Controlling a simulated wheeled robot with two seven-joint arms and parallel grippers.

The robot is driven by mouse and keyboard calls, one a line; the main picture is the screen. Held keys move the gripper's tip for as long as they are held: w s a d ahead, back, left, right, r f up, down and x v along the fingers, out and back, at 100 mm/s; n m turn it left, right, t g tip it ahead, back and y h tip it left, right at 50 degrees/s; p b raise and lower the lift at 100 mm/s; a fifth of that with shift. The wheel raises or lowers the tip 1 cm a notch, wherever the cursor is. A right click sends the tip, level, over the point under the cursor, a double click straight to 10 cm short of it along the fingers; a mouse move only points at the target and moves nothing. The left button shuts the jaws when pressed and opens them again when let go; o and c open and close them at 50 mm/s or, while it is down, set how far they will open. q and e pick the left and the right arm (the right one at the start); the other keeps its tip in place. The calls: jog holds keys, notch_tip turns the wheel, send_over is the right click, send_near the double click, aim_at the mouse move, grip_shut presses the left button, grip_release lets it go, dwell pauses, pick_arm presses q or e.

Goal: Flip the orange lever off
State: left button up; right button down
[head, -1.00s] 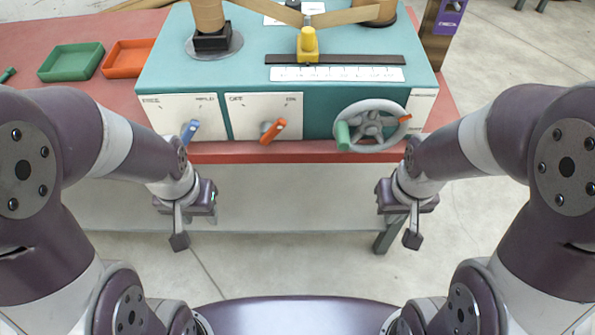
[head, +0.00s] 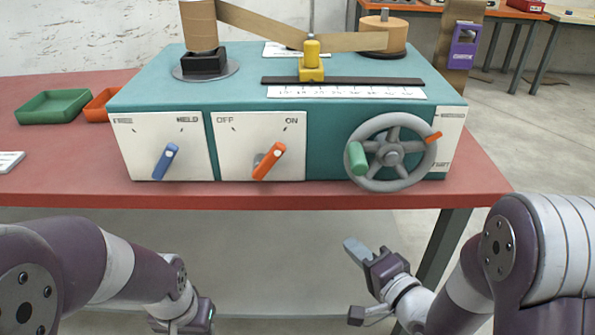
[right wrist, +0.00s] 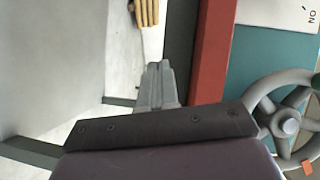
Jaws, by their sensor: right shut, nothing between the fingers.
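The orange lever (head: 268,162) is on a white plate (head: 240,150) on the winder's front. The plate is marked OFF at the left and ON at the right, and the lever's tip leans up and right toward ON. My right gripper (head: 352,248) is shut and empty, below and to the right of the lever, in front of the table edge and apart from it. Its closed fingers (right wrist: 160,82) show in the right wrist view, where the lever is not visible. My left gripper is at the bottom edge of the head view; its fingers are hidden or cut off.
A blue lever (head: 166,161) on a FREE/HELD plate is left of the orange one. A grey handwheel (head: 420,172) with a green knob (head: 358,158) is to the right. The red table's front edge (head: 290,202) lies between my right gripper and the panel. Green and orange trays stand left.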

aim_at(268, 162)
jog(key=s+a+r+m+t+y, duration=0.2)
jog(key=r+m+y, duration=0.3)
jog(key=r, duration=0.5)
jog(key=shift+s+m+t+y, duration=0.3)
jog(key=shift+s+t+y, duration=0.4)
jog(key=shift+s, duration=0.2)
jog(key=x, duration=0.4)
jog(key=s+a+b+x, duration=0.1)
jog(key=x, duration=0.3)
jog(key=s+r+x, duration=0.1)
jog(key=x, duration=0.4)
jog(key=shift+a, duration=0.35)
